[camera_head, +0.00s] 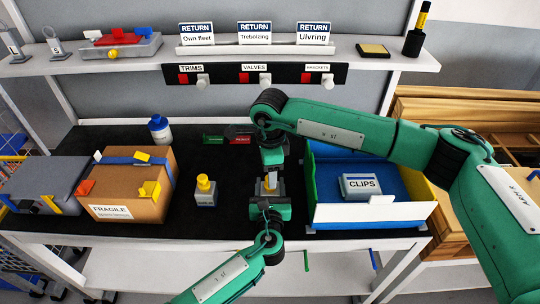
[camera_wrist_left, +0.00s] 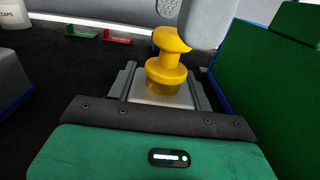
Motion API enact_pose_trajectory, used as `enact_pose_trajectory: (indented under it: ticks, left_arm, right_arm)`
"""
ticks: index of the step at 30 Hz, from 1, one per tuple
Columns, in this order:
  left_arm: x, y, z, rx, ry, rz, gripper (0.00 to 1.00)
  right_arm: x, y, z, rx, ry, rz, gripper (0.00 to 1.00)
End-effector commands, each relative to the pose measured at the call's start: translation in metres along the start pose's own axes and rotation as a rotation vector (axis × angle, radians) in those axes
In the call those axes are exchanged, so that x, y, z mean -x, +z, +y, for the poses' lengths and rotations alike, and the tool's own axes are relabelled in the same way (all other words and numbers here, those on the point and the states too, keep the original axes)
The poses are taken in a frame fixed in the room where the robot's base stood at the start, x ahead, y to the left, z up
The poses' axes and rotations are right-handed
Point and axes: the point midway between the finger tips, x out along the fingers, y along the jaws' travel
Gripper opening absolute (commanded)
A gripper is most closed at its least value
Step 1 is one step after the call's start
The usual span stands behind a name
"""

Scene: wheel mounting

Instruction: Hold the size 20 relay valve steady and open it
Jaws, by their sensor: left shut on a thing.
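A relay valve with a grey body and yellow knob (camera_wrist_left: 167,70) stands on the black worktop between my two grippers. It also shows small in the head view (camera_head: 270,183). My left gripper (camera_wrist_left: 162,88) is shut on its grey body, one finger on each side. My right gripper (camera_head: 271,168) is directly above the valve, pointing down. In the left wrist view, a pale grey part hangs at the knob's upper right; whether it touches cannot be told. The right fingers are mostly hidden. A second valve with a yellow knob (camera_head: 205,188) stands to the left. No size marking is readable.
A blue tray with a white front (camera_head: 370,213) holds a CLIPS box (camera_head: 361,185) close on the right. A FRAGILE carton (camera_head: 125,190) and a blue-capped bottle (camera_head: 160,130) stand left. Green (camera_head: 213,139) and red (camera_head: 240,140) labelled pieces lie behind. A labelled switch panel (camera_head: 255,76) is above.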

Motion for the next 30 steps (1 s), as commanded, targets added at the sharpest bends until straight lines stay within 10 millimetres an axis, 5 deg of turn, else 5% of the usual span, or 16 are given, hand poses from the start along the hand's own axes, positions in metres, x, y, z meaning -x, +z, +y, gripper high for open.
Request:
enact_pose_trajectory:
  ticks: [7,18,26,30]
  left_arm:
    - [0.000,0.000,0.000,0.000,0.000,0.000,0.10]
    - [0.000,0.000,0.000,0.000,0.000,0.000,0.10]
    - [0.000,0.000,0.000,0.000,0.000,0.000,0.10]
    - [0.000,0.000,0.000,0.000,0.000,0.000,0.10]
  right_arm:
    - [-0.028,0.000,0.000,-0.001,0.000,0.000,0.57]
    - [-0.033,0.000,0.000,-0.001,-0.001,0.000,0.57]
    - [-0.032,0.000,0.000,-0.001,-0.001,0.000,0.06]
    - [-0.032,0.000,0.000,-0.001,-0.001,0.000,0.01]
